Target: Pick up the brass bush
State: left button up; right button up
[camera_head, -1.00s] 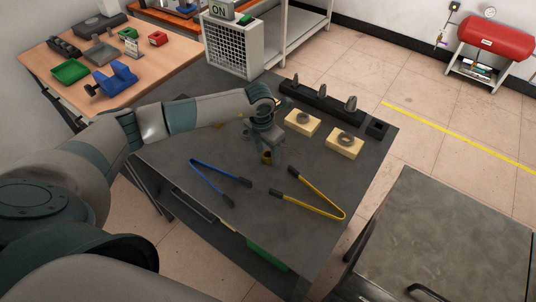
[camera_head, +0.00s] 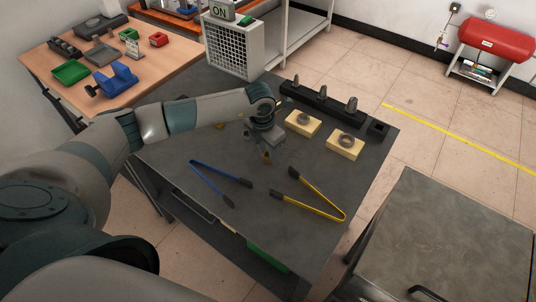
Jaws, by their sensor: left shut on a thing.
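The brass bush (camera_head: 267,157) is a small brownish piece, mostly hidden at the tips of my left gripper (camera_head: 266,153). The gripper points down over the dark table and is shut on the bush. I cannot tell whether the bush touches the table top. My right gripper does not show.
Blue tongs (camera_head: 221,178) and yellow tongs (camera_head: 318,195) lie in front on the dark table (camera_head: 215,219).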

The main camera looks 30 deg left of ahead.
pick_arm(q)
jog(key=shift+w+r+b, duration=0.1)
jog(key=shift+r+b, duration=0.4)
jog(key=shift+r, duration=0.15)
jog(key=shift+w+d+r+b, duration=0.1)
jog(key=shift+d+r+b, duration=0.1)
jog(key=shift+r+b, duration=0.85)
jog(key=w+d+r+b, duration=0.4)
jog(key=d+r, duration=0.3)
jog(key=d, duration=0.2)
jog(key=shift+w+d+r, duration=0.15)
jog(key=shift+w+d, duration=0.25)
jog(key=shift+w, duration=0.3)
jog(key=shift+s, duration=0.1)
